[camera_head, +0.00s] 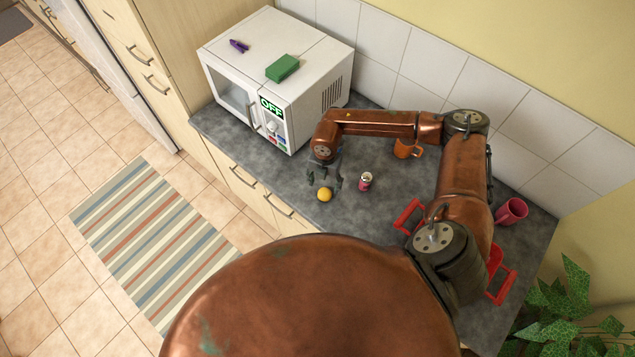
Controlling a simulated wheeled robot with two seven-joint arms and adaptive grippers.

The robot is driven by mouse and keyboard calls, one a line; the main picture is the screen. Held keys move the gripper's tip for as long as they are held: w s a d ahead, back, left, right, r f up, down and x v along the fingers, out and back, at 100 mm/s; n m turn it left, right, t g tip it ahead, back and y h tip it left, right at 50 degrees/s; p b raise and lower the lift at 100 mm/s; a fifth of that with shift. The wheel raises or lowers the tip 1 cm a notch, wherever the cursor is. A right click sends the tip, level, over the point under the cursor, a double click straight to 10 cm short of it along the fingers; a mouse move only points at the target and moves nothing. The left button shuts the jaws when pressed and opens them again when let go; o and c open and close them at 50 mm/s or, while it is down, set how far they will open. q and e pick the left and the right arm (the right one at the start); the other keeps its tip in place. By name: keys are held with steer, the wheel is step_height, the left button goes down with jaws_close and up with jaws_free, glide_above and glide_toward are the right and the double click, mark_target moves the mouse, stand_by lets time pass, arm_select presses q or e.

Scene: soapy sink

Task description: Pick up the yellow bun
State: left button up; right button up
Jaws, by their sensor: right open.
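The yellow bun (324,194) is a small round thing on the grey counter, close to its front edge. My right gripper (325,184) points down just above and behind the bun, with its fingers spread. The gripper is open and holds nothing that I can see. I cannot tell whether a fingertip touches the bun. My left gripper does not show.
A small can (366,180) stands just right of the gripper. An orange mug (405,148) is behind my arm. A red rack (501,284) and a pink cup (511,211) are at right. A white microwave (318,62) carries a green block (283,67) and a purple thing (239,45).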

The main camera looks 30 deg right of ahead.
mark_target(325, 193)
steer(key=shift+w+f, duration=0.2)
steer(key=shift+w, duration=0.1)
steer(key=shift+f, duration=0.3)
steer(key=f+p, duration=0.2)
steer(key=f, duration=0.1)
steer(key=shift+s+d+f+p, duration=0.2)
steer(key=shift+s+f+p, duration=0.1)
steer(key=shift+s, duration=0.1)
step_height(325, 193, down, 2)
steer(key=shift+w+f, duration=0.1)
steer(key=shift+f, duration=0.35)
steer(key=shift+c, duration=1.1)
steer(key=c, duration=1)
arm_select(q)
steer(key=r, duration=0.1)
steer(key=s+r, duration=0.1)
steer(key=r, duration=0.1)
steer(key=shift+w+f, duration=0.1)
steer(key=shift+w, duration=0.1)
